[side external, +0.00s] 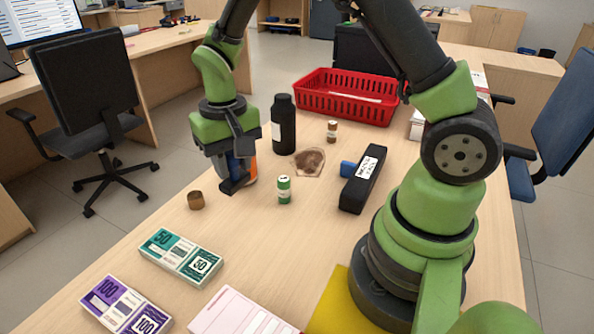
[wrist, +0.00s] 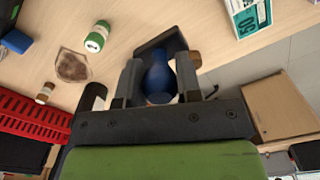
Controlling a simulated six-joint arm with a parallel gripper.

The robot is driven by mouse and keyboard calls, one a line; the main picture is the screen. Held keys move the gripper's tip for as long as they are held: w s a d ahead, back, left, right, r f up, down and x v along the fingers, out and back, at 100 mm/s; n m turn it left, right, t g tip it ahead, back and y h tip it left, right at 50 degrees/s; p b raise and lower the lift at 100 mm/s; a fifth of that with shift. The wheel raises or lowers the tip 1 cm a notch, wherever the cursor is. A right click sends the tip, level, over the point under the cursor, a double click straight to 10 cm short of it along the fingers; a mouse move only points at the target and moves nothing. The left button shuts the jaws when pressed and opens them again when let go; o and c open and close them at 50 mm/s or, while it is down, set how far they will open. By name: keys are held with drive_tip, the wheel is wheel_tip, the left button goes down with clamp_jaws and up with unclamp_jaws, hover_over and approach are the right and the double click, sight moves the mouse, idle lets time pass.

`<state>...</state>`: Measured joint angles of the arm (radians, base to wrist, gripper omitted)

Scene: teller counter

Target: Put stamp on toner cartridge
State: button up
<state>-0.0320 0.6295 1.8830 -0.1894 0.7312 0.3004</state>
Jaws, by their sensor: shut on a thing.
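The stamp has a blue handle and a dark, flat base (side external: 235,186). My gripper (side external: 234,165) is shut on its handle at the left of the table. In the wrist view the blue handle (wrist: 160,78) sits between the two fingers, with the dark base beyond them. I cannot tell whether the base touches the table. The toner cartridge (side external: 363,180) is a long black block with a white label and a blue end piece. It lies on the table to the right, apart from the gripper. In the wrist view only its blue part (wrist: 17,41) and a dark edge show.
An orange object (side external: 253,170) is partly hidden behind the gripper. A brown cup (side external: 195,200), banknote bundles (side external: 181,256) and red basket (side external: 346,97) stand around.

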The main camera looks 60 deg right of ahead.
drive_tip(key=s+d+r+m, duration=0.1)
drive_tip(key=s+d+m, duration=0.2)
drive_tip(key=d+m, duration=0.35)
drive_tip(key=s+d+r+m, duration=0.2)
drive_tip(key=s+d+m, duration=0.1)
drive_tip(key=d, duration=0.6)
drive_tip(key=m, duration=0.8)
hover_over(359, 165)
wheel_tip(359, 165, down, 4)
drive_tip(key=shift+f, duration=2.1)
drive_tip(key=shift+f, duration=0.15)
drive_tip(key=o, duration=0.9)
drive_tip(key=shift+o, duration=0.2)
